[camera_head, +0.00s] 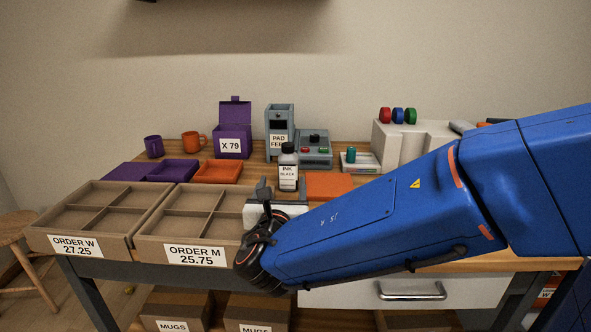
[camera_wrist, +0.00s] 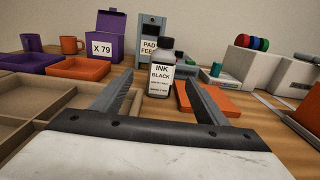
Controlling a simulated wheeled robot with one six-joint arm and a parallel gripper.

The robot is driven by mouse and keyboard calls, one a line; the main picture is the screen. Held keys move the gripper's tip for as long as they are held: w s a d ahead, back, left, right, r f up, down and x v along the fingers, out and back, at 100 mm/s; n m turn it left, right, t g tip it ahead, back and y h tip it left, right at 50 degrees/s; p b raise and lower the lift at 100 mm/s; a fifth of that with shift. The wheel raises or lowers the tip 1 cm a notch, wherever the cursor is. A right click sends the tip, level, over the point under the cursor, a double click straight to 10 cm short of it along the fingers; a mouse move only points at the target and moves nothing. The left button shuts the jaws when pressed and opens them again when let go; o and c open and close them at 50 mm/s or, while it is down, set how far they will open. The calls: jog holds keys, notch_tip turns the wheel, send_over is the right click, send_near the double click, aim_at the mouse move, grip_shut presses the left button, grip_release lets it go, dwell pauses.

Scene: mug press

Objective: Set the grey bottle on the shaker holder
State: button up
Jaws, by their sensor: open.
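The grey bottle (camera_head: 288,172), with a black cap and a white label reading INK BLACK, stands upright on the wooden table. In the wrist view the bottle (camera_wrist: 160,77) is centred between the tips of my gripper (camera_wrist: 166,90). My gripper is open, its two grey fingers pointing at the bottle from the near side. I cannot tell whether the tips reach past the bottle's sides. A low pale unit (camera_head: 361,167) holding a teal cylinder stands behind and right; it may be the shaker holder, but I cannot tell for sure.
An orange pad (camera_head: 329,186) lies just right of the bottle. The grey PAD FEED box (camera_head: 280,120) and a control box (camera_head: 314,150) stand behind it. Divided order trays (camera_head: 195,222) fill the front left. A pale block (camera_head: 405,140) with coloured rolls stands at right.

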aim_at(286, 168)
jog(key=w, duration=1.1)
jog(key=shift+w+d, duration=0.2)
jog(key=shift+w, duration=0.1)
jog(key=shift+w+d+r, duration=0.1)
jog(key=shift+w+d, duration=0.05)
jog(key=shift+w, duration=1.15)
jog(key=shift+w+d, duration=0.15)
jog(key=shift+w, duration=1.15)
jog(key=shift+r, duration=0.1)
jog(key=c, duration=1.6)
